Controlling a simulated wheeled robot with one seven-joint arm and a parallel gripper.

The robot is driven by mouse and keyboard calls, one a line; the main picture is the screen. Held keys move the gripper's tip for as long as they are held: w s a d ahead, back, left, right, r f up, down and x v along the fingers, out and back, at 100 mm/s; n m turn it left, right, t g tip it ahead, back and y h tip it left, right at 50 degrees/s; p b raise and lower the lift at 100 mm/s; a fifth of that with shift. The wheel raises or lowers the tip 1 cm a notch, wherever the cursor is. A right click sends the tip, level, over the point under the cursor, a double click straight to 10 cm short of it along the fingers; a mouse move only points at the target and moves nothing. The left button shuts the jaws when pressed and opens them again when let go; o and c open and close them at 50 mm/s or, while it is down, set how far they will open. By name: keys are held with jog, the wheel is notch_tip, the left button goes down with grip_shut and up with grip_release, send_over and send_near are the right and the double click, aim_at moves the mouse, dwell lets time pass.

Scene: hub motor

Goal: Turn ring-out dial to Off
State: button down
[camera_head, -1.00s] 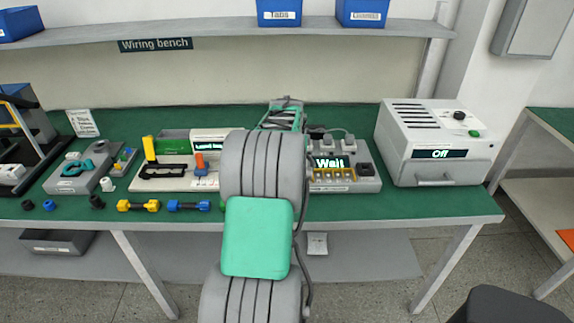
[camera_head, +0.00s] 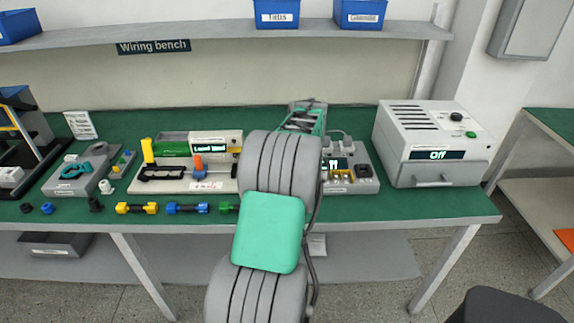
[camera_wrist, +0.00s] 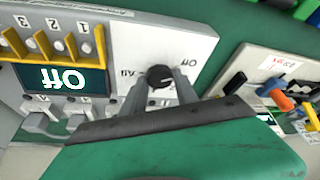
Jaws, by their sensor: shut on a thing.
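The ring-out dial (camera_wrist: 159,76) is a small black round knob on the grey-white panel of the ring-out unit (camera_wrist: 190,38). In the wrist view the panel is upside down, with "Off" and "All" printed beside the dial. My gripper (camera_wrist: 161,84) is shut on the dial, one finger on each side. The unit's display (camera_wrist: 62,79) reads "Off". In the head view the unit (camera_head: 366,185) stands right of my arm, its display (camera_head: 335,163) partly covered. My arm hides the dial and my gripper there.
Yellow numbered slots (camera_wrist: 50,42) line the unit. The wiring board with the orange-handled tool (camera_head: 198,165) lies left of my arm. A white oven-like box (camera_head: 430,140) reading "Off" stands to the right. Connectors (camera_head: 137,208) lie along the front edge.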

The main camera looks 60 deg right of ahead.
jog(key=c, duration=0.9)
grip_release()
jog(key=shift+c, duration=0.2)
jog(key=v, duration=0.7)
jog(key=shift+s+r, duration=0.2)
jog(key=shift+r, duration=0.15)
